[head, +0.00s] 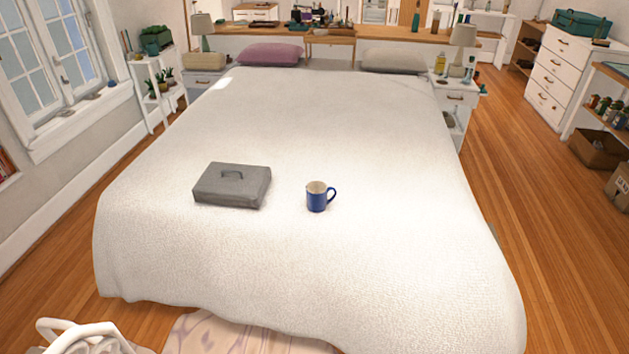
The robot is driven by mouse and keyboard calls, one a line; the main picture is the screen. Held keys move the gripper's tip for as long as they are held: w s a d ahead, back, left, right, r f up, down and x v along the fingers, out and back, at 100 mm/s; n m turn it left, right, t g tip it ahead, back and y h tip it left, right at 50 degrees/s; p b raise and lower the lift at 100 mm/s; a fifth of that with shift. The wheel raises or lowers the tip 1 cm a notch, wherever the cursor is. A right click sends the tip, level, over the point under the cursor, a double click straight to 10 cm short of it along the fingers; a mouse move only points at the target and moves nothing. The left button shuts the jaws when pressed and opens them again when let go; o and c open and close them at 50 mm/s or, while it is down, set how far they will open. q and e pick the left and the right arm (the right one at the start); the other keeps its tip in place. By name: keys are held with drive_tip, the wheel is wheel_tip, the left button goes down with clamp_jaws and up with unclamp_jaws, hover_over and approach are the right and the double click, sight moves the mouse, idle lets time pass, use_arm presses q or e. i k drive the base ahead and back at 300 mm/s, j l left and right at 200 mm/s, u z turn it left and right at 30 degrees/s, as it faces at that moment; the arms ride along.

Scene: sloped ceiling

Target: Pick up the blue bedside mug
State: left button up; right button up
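A blue mug (317,199) with a pale inside stands upright on the white bed cover (400,250), near the foot end of the bed. Its handle points to the right. Neither of my grippers shows in the head view.
A grey box with a top handle (232,186) lies on the bed left of the mug, with a gap between them. A mauve pillow (270,54) and a grey pillow (394,61) lie at the far end. The cover right of the mug is clear. Wooden floor (545,230) runs along the right side.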

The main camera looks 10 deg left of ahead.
sight(316, 191)
drive_tip(key=i+l+u, duration=0.1)
drive_tip(key=i, duration=0.7)
drive_tip(key=i+l+u, duration=0.15)
drive_tip(key=i, duration=0.6)
